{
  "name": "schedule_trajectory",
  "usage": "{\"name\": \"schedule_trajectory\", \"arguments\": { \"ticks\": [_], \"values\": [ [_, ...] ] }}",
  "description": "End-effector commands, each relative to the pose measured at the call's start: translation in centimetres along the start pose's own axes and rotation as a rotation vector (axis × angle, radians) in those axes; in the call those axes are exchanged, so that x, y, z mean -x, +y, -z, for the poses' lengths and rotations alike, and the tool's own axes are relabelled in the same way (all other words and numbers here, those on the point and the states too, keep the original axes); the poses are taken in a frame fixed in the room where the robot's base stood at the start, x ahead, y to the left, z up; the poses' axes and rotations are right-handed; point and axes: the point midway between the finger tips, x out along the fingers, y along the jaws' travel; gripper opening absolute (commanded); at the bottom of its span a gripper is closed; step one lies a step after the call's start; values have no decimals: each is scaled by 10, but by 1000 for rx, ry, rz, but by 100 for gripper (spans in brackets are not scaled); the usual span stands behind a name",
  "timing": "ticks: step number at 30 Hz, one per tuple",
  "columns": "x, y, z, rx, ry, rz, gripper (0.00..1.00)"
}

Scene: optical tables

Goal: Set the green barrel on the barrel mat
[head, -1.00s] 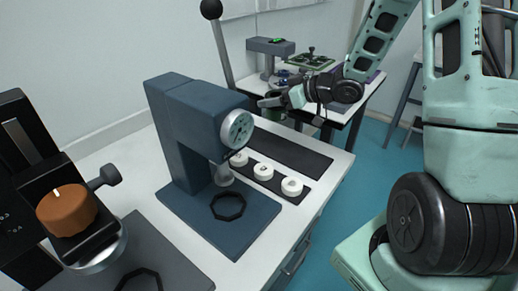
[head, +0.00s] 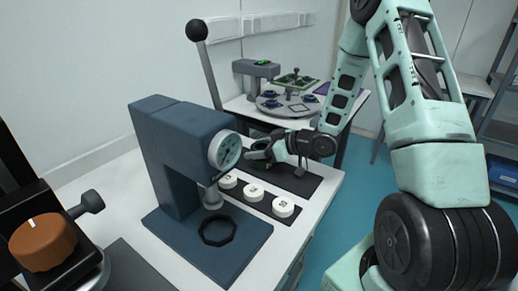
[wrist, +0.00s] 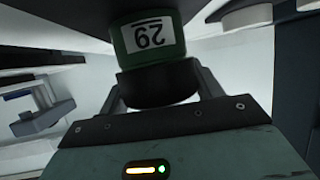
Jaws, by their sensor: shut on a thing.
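My gripper (head: 262,158) is shut on the green barrel, which shows small and partly hidden in the head view (head: 261,180). In the wrist view the green barrel (wrist: 148,37) has a white label reading 29, upside down in the picture, and a black section (wrist: 158,84) between my fingers. A plain dark mat (head: 305,184) lies on the near table behind a row of white discs; it looks like the barrel mat, though no marking shows. The barrel is over or near the left part of this mat; I cannot tell if it touches.
A blue press (head: 173,150) with a long lever stands just left of my gripper. White numbered discs (head: 283,207) sit on a dark strip in front. A far table holds a grey round plate (head: 288,105) with small parts. An orange-knobbed device (head: 42,243) stands at front left.

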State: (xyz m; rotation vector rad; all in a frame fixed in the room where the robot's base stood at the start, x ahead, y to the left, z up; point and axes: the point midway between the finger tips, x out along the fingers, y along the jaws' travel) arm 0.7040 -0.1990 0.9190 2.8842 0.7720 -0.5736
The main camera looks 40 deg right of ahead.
Motion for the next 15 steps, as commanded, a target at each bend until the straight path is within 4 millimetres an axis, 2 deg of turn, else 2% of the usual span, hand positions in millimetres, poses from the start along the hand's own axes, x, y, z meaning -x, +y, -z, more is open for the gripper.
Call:
{"name": "schedule_trajectory", "arguments": {
  "ticks": [6,7,9,15],
  "values": [
    [-2,0,-3,0,1,0,34],
    [-2,0,-3,0,0,0,68],
    [-1,0,-2,0,0,0,87],
    [-1,0,-2,0,0,0,87]
  ]
}}
